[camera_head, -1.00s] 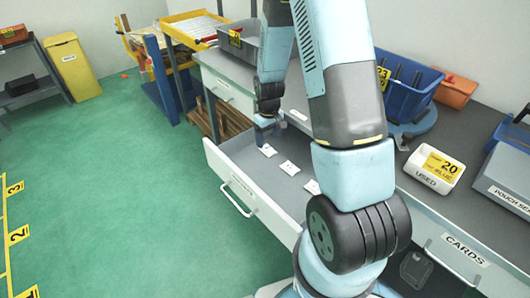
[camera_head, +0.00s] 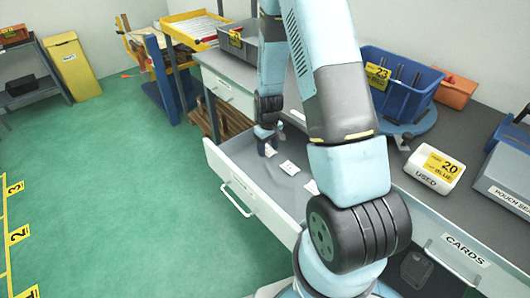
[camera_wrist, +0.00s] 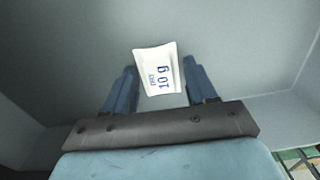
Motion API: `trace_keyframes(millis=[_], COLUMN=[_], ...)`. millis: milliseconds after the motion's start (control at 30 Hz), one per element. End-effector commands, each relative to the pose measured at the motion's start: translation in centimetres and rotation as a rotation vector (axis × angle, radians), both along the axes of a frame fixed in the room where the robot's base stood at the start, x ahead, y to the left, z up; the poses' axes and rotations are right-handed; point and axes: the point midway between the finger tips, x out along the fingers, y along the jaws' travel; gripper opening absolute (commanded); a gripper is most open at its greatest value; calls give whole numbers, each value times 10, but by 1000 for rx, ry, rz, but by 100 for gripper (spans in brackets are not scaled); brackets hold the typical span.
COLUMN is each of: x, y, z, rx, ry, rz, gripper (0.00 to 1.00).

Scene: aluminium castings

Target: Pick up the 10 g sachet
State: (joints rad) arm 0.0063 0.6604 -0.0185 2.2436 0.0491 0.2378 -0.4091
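The 10 g sachet (camera_wrist: 158,72) is small and white with blue print, and lies on the grey drawer floor in the wrist view. My gripper (camera_wrist: 160,64) is open, with one blue finger on each side of the sachet. The sachet sits between and slightly beyond the fingertips; whether a finger touches it I cannot tell. In the head view my gripper (camera_head: 267,142) reaches down into the open drawer (camera_head: 228,172) at its far end and mostly hides the sachet there.
Two more white sachets lie in the drawer, a middle one (camera_head: 289,168) and a nearer one (camera_head: 311,187) partly behind my arm. Drawer walls surround the gripper. On the worktop stand a blue bin (camera_head: 405,85) and a white USED container (camera_head: 434,170).

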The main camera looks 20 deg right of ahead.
Motion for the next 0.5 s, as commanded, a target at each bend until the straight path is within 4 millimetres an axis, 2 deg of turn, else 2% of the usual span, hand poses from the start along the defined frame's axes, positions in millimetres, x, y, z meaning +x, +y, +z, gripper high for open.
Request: trace_keyframes(millis=[67,433,500], x=[0,0,0], y=[0,0,0], z=[0,0,0], rx=[0,0,0], ry=[0,0,0], rz=[0,0,-1], gripper=[48,13,13])
